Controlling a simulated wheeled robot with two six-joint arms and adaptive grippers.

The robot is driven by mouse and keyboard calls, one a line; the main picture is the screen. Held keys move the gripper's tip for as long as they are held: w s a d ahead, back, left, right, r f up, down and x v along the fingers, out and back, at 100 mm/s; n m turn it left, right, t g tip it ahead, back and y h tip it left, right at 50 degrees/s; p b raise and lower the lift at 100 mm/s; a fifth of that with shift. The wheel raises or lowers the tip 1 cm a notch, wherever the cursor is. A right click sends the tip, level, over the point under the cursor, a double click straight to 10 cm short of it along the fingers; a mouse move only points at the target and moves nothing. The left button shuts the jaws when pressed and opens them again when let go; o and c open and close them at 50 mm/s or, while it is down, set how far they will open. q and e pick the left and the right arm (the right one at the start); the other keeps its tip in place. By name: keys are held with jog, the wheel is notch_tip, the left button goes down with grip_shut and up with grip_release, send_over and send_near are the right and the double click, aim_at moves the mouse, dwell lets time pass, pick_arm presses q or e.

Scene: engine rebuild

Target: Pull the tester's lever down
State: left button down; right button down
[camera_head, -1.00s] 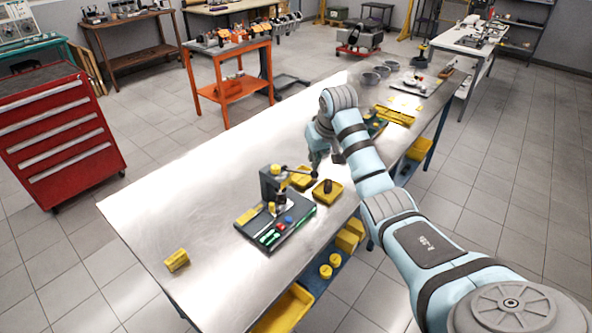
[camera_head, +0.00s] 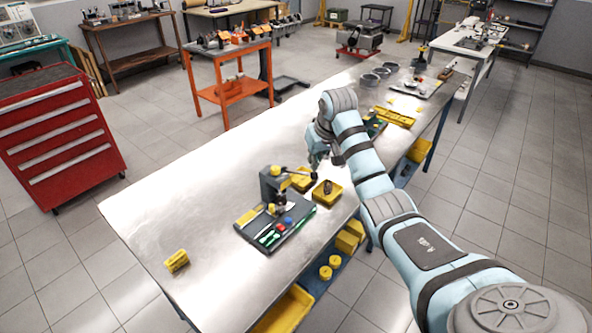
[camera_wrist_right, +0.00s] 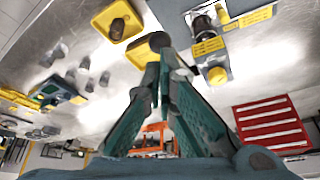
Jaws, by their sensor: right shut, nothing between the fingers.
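The tester (camera_head: 270,188) is a small grey stand with a yellow cap, on a dark board on the metal bench. Its thin lever (camera_head: 298,173) reaches out to the right from the top, roughly level. My right gripper (camera_head: 316,164) is shut and empty, fingers pointing down close to the lever's outer end. I cannot tell whether they touch. In the right wrist view the closed fingertips (camera_wrist_right: 168,62) are beside the tester (camera_wrist_right: 207,40), with its yellow labels and cap; the fingers partly hide the lever there. My left gripper is not in view.
The dark board (camera_head: 258,238) holds green, red and blue items. A yellow bin (camera_head: 327,193) with a dark part stands right of the tester, another (camera_head: 302,184) behind it. A yellow block (camera_head: 177,261) lies at the front left. The bench's left half (camera_head: 190,190) is mostly clear.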

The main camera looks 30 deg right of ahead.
aim_at(317, 178)
jog(key=shift+f, duration=0.1)
dwell(0.3)
jog(key=shift+f+p, duration=0.3)
jog(key=shift+f, duration=1.05)
jog(key=shift+s+f, duration=0.25)
jog(key=shift+f, duration=0.7)
jog(key=shift+s+d+f, duration=0.1)
jog(key=shift+f, duration=0.65)
jog(key=shift+f, duration=0.6)
